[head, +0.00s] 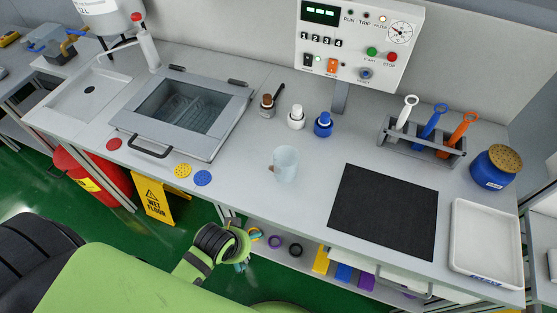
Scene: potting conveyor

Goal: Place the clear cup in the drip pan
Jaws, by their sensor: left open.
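The clear cup (286,165) stands upright on the grey bench top, near the middle, left of a black mat. It is pale and see-through, with a small brown patch at its left side. A shallow white tray (459,262), which looks like the drip pan, lies at the bench's right end and looks empty. My left gripper (241,266) is open, low in front of the bench's front edge, well apart from the cup. It is small and partly hidden by its own wrist. My right gripper is not in view.
The black mat (383,212) lies between cup and tray. Behind stand three small bottles (297,118), a rack (423,148) of handled tools and a blue jar (493,168). Coloured discs (203,178) and a lidded basin (181,112) are left. A shelf (285,262) sits below the bench.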

